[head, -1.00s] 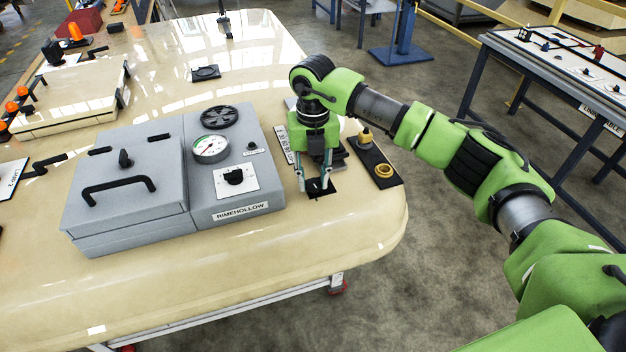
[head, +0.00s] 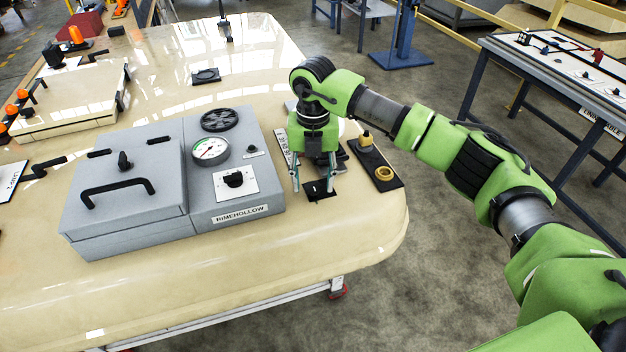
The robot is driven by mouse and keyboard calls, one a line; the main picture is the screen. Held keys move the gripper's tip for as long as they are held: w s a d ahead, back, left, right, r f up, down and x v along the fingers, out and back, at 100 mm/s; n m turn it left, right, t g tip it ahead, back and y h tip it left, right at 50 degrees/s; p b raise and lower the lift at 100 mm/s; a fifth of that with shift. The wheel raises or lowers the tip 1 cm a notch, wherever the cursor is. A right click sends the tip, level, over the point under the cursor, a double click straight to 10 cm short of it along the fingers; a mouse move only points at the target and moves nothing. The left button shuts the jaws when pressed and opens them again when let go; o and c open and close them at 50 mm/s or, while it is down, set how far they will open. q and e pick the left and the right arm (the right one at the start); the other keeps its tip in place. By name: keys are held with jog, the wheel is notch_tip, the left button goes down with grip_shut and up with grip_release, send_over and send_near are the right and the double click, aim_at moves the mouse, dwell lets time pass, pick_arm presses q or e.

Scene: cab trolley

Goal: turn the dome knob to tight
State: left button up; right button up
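A small dark knob (head: 318,187) sits on a black plate (head: 323,197) to the right of the grey RIMEHOLLOW box; it appears to be the dome knob. Its pointer direction and any "tight" marking are too small to read. My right gripper (head: 313,187) points down over this plate. Its two fingers are apart, one on each side of the knob, with a visible gap on the left. My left gripper is not in view.
The grey box (head: 225,185) with a gauge (head: 210,150), a switch (head: 234,180) and a lidded part (head: 125,190) stands close on the left. A black plate with brass fittings (head: 384,172) lies close on the right. The cream table's (head: 330,240) front is clear.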

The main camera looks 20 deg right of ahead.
aim_at(313, 186)
jog(key=shift+r, duration=0.2)
notch_tip(313, 186, up, 12)
jog(key=shift+f, duration=0.25)
dwell(0.6)
